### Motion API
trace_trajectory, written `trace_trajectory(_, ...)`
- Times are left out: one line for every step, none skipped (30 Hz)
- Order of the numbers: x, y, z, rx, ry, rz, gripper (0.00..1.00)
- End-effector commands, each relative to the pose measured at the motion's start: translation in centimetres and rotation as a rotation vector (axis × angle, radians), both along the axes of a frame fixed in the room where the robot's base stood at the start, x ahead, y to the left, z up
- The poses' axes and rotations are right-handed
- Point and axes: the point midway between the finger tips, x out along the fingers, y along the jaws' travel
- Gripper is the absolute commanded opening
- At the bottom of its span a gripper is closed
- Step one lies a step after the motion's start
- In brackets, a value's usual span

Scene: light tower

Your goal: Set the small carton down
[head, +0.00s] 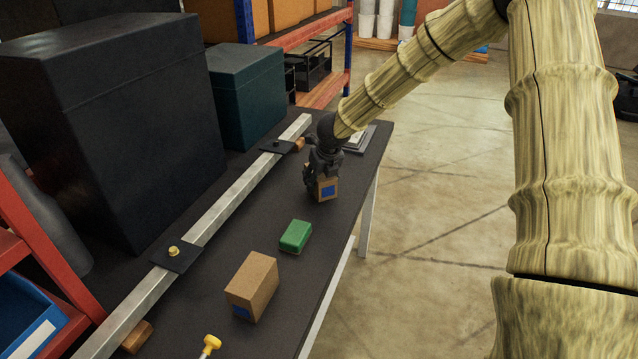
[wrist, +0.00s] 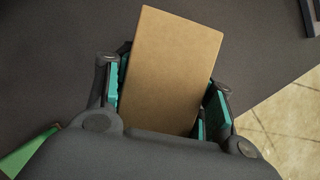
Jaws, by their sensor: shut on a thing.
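The small carton (head: 326,189) is brown cardboard with a blue patch. It is between the fingers of my gripper (head: 322,178), at the far part of the dark table (head: 212,318). In the wrist view the carton (wrist: 168,70) stands slightly tilted between the teal-padded fingers of my gripper (wrist: 165,112), which is shut on it. The carton's lower end is hidden behind the gripper body there. Whether its underside touches the table, I cannot tell.
A green block (head: 295,236), a larger brown carton (head: 252,286) and a yellow-topped object (head: 210,344) are nearer on the table. A metal bar (head: 215,218) runs along its left side, beside large dark boxes (head: 115,110). The table's right edge is close to the carton.

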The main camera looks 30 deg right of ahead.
Motion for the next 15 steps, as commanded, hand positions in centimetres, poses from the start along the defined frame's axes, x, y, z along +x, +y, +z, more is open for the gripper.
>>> trace_trajectory(0.0,0.0,-0.7,-0.002,0.001,0.001,0.26)
trace_trajectory(0.0,0.0,-1.0,-0.002,0.001,0.001,0.26)
trace_trajectory(0.0,0.0,-1.4,-0.001,0.000,0.001,0.26)
trace_trajectory(0.0,0.0,-1.6,0.000,0.000,0.001,0.26)
trace_trajectory(0.0,0.0,-1.7,0.000,-0.001,0.000,0.26)
trace_trajectory(0.0,0.0,-1.7,0.000,-0.001,-0.001,0.26)
trace_trajectory(0.0,0.0,-1.7,0.000,-0.002,-0.001,0.26)
trace_trajectory(0.0,0.0,-1.7,0.001,-0.002,-0.001,0.26)
trace_trajectory(0.0,0.0,-1.7,0.001,-0.002,-0.001,0.26)
trace_trajectory(0.0,0.0,-1.7,0.001,-0.002,-0.001,0.26)
trace_trajectory(0.0,0.0,-1.7,0.001,-0.002,-0.001,0.26)
trace_trajectory(0.0,0.0,-1.7,0.001,-0.002,-0.001,0.26)
trace_trajectory(0.0,0.0,-1.8,0.001,-0.002,-0.001,0.26)
trace_trajectory(0.0,0.0,-1.9,0.001,-0.002,-0.001,0.26)
trace_trajectory(0.0,0.0,-2.0,0.001,-0.002,0.000,0.26)
